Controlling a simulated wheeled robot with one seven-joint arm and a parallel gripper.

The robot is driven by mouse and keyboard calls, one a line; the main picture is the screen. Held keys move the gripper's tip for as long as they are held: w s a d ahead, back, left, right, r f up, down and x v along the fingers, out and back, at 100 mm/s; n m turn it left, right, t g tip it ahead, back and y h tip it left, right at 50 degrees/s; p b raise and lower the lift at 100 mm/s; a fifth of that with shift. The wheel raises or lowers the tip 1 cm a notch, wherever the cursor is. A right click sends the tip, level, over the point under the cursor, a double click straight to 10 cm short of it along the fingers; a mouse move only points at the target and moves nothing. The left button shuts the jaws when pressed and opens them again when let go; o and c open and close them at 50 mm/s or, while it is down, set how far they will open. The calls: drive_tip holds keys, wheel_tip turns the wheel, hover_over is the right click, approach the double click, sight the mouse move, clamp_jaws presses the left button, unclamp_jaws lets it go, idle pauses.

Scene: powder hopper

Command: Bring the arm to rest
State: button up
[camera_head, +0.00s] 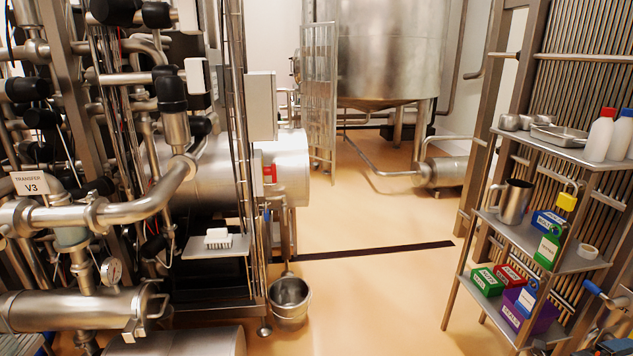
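I cannot make out my arm or my gripper in the head view, so its pose and whether it holds anything are hidden from me. A dark shape at the bottom right corner is cut off by the frame, and I cannot tell what it is.
Piping with a V3 sign (30,183) fills the left. A white brush (218,238) lies on a small shelf (208,248). A shelf rack (530,238) with bottles, a jug (515,201) and colored boxes stands right. The middle floor (390,285) is clear.

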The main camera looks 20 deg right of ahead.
drive_tip(key=w+a+r+n+t+y, duration=0.1)
drive_tip(key=a+r+n+t+y, duration=0.15)
drive_tip(key=a+n+t, duration=1.1)
drive_tip(key=a+r+n+t+y, duration=0.3)
drive_tip(key=a+n+t, duration=0.5)
drive_tip(key=a, duration=1)
drive_tip(key=s+a+r+n+y, duration=0.4)
drive_tip(key=s+a+n+y, duration=0.1)
drive_tip(key=a+n+y, duration=0.1)
drive_tip(key=s+a+r+n+y, duration=0.5)
drive_tip(key=s+a+n, duration=0.1)
drive_tip(key=a+n, duration=0.3)
drive_tip(key=shift+a+g+y, duration=0.35)
drive_tip(key=shift+a, duration=0.35)
